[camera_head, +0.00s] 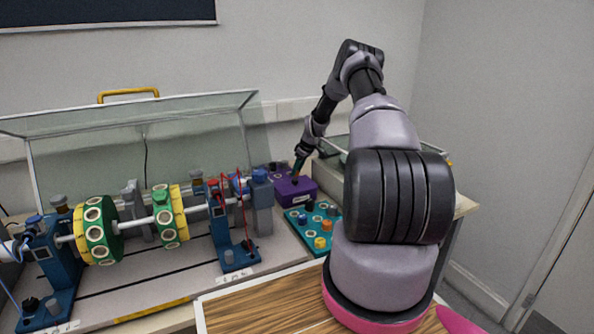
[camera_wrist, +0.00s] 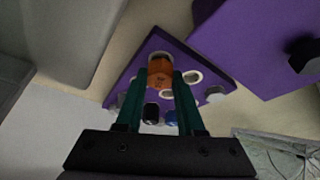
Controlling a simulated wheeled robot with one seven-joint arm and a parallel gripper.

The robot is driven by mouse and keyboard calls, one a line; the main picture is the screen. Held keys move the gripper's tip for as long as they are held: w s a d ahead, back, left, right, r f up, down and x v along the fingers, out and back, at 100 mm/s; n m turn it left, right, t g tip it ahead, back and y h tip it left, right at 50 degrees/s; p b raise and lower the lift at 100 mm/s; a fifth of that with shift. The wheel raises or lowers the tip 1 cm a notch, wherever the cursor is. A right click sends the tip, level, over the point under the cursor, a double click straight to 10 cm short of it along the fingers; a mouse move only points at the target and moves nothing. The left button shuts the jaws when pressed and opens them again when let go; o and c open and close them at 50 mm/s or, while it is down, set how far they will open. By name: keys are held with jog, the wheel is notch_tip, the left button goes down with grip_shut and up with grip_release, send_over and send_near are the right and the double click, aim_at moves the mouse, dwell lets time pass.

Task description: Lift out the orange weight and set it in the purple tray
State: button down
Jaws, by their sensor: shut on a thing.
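My gripper (camera_wrist: 160,85) is shut on an orange weight (camera_wrist: 160,72), with its two green fingers on either side of it. The weight is over a purple tray (camera_wrist: 133,72) with white-rimmed holes, close to the hole at the tray's far end in the wrist view. I cannot tell whether its lower end is in that hole. A black piece (camera_wrist: 151,114) and a blue piece (camera_wrist: 171,117) show between the fingers. In the head view my gripper (camera_head: 299,168) points down behind a purple box (camera_head: 300,190); the held weight is not clear there.
The purple box (camera_wrist: 262,45) with a black knob stands close beside the tray. A teal tray (camera_head: 297,216) with several coloured pieces is in front of the box. A shaft rig with green and yellow discs (camera_head: 98,230) stands left, before a raised clear cover (camera_head: 190,130).

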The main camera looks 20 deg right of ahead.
jog(key=shift+f, duration=0.55)
jog(key=shift+c, duration=2.2)
grip_release()
notch_tip(320, 180, up, 10)
jog(key=shift+r, duration=0.1)
